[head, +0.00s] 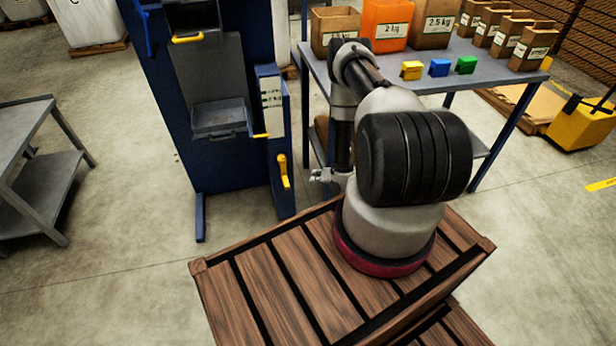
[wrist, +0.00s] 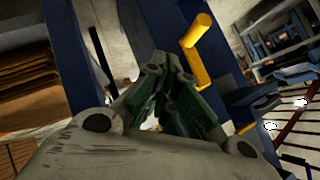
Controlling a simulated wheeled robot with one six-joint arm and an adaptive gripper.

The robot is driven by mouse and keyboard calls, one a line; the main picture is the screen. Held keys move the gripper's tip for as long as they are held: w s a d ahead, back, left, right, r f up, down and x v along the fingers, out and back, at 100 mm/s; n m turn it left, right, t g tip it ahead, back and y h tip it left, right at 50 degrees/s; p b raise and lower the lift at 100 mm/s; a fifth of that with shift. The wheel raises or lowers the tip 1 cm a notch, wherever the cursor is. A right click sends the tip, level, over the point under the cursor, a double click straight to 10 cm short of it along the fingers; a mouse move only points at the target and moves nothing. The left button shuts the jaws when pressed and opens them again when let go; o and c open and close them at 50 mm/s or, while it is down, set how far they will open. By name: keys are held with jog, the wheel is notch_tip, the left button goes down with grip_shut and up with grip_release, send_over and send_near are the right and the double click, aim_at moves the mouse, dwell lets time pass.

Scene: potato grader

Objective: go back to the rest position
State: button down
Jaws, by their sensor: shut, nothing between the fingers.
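My gripper (head: 318,176) shows in the head view as a small grey part just left of my arm, low beside the blue machine. In the wrist view my gripper (wrist: 163,68) has its fingers together with nothing between them. The yellow handle (head: 283,171) on the blue machine (head: 232,165) is left of my gripper in the head view, with a gap between them. In the wrist view the yellow handle (wrist: 197,48) is just beyond and to the right of the fingertips. My arm hides part of the table behind it.
A grey table (head: 500,78) at the back holds boxes, an orange 2 kg box (head: 384,25), and yellow (head: 411,70), blue (head: 439,67) and green (head: 466,65) blocks. A metal shelf (head: 30,130) stands at left. The floor between shelf and machine is clear.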

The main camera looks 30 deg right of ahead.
jog(key=shift+s+d+r, duration=0.3)
jog(key=shift+s+r, duration=0.05)
jog(key=shift+s, duration=0.35)
jog(key=shift+s+d+r, duration=0.25)
jog(key=shift+s+r, duration=0.05)
jog(key=shift+s, duration=0.35)
jog(key=s+f+n+g, duration=0.1)
jog(key=s+f+g, duration=0.55)
jog(key=s, duration=0.55)
jog(key=s+d+r+n+g, duration=0.1)
jog(key=s+d+r+g, duration=0.1)
jog(key=s+r+g, duration=0.15)
notch_tip(320, 180, up, 34)
jog(key=s+f+n+g+h, duration=0.1)
jog(key=s+g+h, duration=0.1)
jog(key=g, duration=0.2)
jog(key=s+a+r+n+t, duration=0.1)
jog(key=a+r, duration=0.3)
jog(key=r, duration=0.7)
jog(key=s+a+r+n+t, duration=0.1)
jog(key=s+a+r+t, duration=0.3)
jog(key=r, duration=0.6)
jog(key=s+a+r+n+t, duration=0.1)
jog(key=s+a+r+t, duration=0.1)
jog(key=r, duration=0.9)
jog(key=shift+s+a+r+t+h, duration=0.25)
jog(key=shift+a+t, duration=0.25)
jog(key=shift+a, duration=0.55)
